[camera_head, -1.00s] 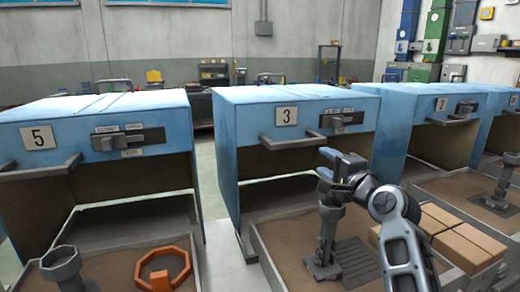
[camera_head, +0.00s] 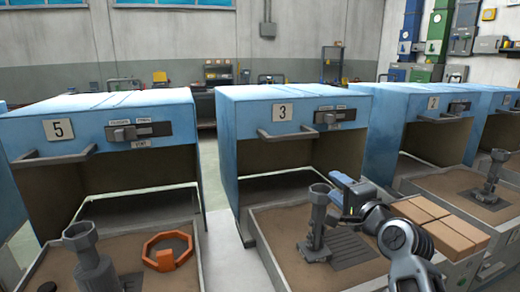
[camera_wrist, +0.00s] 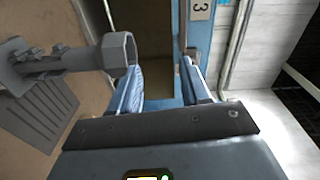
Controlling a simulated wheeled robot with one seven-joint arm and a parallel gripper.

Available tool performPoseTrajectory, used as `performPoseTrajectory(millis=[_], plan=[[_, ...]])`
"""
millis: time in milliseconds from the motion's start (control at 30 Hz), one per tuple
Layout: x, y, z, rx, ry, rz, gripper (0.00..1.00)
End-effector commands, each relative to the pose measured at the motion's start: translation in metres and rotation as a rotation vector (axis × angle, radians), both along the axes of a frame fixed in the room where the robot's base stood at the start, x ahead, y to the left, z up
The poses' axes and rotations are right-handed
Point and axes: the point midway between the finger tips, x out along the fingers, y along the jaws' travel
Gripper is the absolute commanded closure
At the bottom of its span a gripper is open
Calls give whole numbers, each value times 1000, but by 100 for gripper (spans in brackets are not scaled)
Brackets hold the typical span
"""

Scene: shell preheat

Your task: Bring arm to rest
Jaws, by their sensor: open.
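My gripper (camera_head: 337,184) is open, with nothing seen between its fingers. In the head view it is beside the top of a grey stand with a cup-like head (camera_head: 317,222), on the stand's right. The wrist view shows the two blue fingers of my gripper (camera_wrist: 163,88) spread apart. The stand's cup-like head (camera_wrist: 117,54) is just left of the left finger there. I cannot tell whether they touch. My arm bends over the right part of the sandy tray in front of cabinet 3.
Cabinet 3 (camera_head: 282,113) stands open behind the tray (camera_head: 262,262). Brown blocks (camera_head: 447,226) lie at the tray's right. A narrow floor gap separates the cabinets.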

Motion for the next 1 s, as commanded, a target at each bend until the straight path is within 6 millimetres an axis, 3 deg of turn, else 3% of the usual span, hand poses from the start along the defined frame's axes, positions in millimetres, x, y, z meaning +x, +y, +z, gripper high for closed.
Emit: performPoseTrajectory(millis=[267, 367, 500, 700, 1000], plan=[[-48, -13, -59, -132, 15, -50, 53], [-77, -20, -87, -208, 21, -73, 53], [-133, -29, -129, -344, 31, -104, 53], [-219, -39, -170, -550, 41, -130, 53], [-350, -45, -194, -848, 48, -128, 53]])
